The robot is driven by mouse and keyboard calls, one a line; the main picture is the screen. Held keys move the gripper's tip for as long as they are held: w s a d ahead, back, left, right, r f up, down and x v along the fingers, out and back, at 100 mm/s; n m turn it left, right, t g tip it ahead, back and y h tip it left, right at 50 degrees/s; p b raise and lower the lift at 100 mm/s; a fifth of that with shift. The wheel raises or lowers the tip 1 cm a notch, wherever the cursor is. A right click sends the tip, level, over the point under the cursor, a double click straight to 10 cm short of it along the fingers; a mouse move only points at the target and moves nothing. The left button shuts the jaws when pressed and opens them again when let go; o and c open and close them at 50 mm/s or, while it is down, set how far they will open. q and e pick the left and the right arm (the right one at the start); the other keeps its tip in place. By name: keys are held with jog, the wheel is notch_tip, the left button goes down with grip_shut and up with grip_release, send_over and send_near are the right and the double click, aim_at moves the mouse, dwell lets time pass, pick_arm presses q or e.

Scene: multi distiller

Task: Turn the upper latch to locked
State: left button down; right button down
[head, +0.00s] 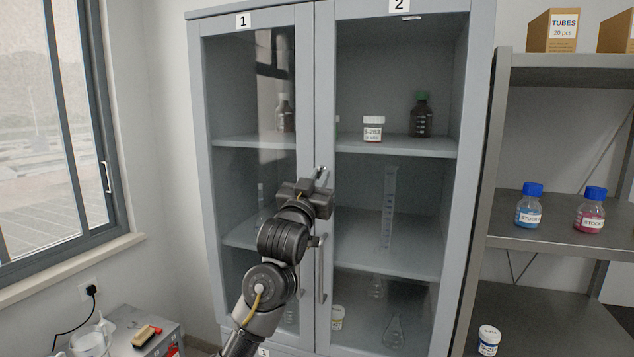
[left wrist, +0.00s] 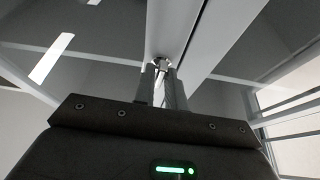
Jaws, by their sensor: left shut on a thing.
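A grey cabinet (head: 198,90) with two glass doors, labelled 1 and 2, stands ahead in the head view. The upper latch (head: 321,171) is a small metal piece at the seam between the doors, partly hidden by my left gripper. My left gripper (head: 321,178) is up against the door seam. In the left wrist view its two fingers (left wrist: 162,84) are closed around the latch (left wrist: 160,62) at the door frame. The latch's exact turn angle is hard to tell. My right gripper is not in view.
Long door handles (head: 322,268) hang below the latch, close to my left arm. Bottles and glassware stand behind the glass. An open shelf rack (head: 497,150) with bottles is at the right. A small side table (head: 172,325) is at the lower left, under a window.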

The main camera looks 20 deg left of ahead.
pick_arm(q)
jog(key=shift+a+r+n+y, duration=0.1)
jog(key=shift+r+n+y, duration=0.3)
jog(key=shift+n, duration=0.3)
jog(key=c, duration=1.7)
grip_release()
jog(key=shift+o, duration=1.1)
jog(key=shift+w+f, duration=0.15)
jog(key=shift+f, duration=0.15)
jog(key=b+v, duration=0.4)
jog(key=v, duration=0.6)
jog(key=shift+s+f, duration=0.15)
jog(key=shift+s, duration=0.25)
